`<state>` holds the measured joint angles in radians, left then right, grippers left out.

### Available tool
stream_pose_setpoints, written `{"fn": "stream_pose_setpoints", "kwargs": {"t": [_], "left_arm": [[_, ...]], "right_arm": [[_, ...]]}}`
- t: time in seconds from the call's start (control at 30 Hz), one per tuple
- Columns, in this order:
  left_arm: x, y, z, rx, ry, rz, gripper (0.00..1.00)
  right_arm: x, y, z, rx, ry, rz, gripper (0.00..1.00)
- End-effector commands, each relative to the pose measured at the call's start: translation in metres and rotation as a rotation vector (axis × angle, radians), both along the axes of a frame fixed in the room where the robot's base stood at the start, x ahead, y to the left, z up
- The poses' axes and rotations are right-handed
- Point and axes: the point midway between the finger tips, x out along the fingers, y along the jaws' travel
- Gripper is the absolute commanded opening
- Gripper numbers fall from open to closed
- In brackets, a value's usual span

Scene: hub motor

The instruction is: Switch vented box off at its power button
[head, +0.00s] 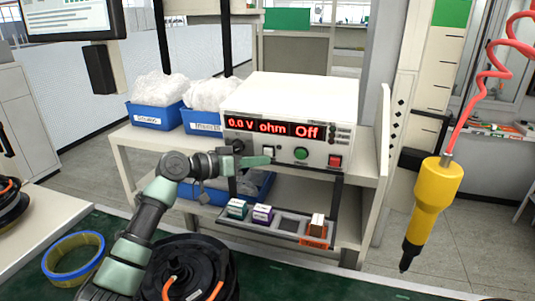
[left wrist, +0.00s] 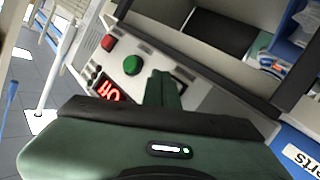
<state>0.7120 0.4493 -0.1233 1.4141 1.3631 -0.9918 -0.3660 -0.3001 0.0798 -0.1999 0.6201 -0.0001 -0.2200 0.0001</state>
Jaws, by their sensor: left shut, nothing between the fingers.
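The white box (head: 300,95) stands on the shelf unit's top, its red display (head: 275,128) reading "0.0 V ohm Off". Its front has a small pale switch (head: 268,150), a green round button (head: 301,153) and a red button (head: 335,161). I cannot tell which is the power button. My left gripper (head: 262,161) is shut and empty, its tips at the lower front panel near the pale switch. In the left wrist view its fingers (left wrist: 160,90) lie beside the green button (left wrist: 132,64), with the red button (left wrist: 108,43) beyond. Contact is unclear. My right gripper is not in view.
Blue bins (head: 155,116) with clear bags stand left of the box. A tray with small boxes (head: 262,213) is below it. A yellow tool (head: 433,200) hangs at the right on a red coiled cord. A black hub motor (head: 188,270) lies on the green bench in front.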

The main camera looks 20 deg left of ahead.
Motion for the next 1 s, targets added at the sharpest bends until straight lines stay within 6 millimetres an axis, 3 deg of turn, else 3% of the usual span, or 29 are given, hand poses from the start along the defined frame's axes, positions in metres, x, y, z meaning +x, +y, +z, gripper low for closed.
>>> {"fn": "stream_pose_setpoints", "kwargs": {"t": [0.17, 0.63, 1.0], "left_arm": [[-0.003, 0.0, -0.001, 0.0, 0.0, 0.0, 0.0], [-0.046, 0.002, -0.007, 0.002, 0.001, -0.001, 0.0], [-0.05, 0.002, -0.007, 0.0, 0.0, 0.0, 0.0]], "right_arm": [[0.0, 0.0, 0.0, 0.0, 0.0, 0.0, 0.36], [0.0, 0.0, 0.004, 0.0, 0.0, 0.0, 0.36], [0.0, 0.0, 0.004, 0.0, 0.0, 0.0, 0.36]]}}
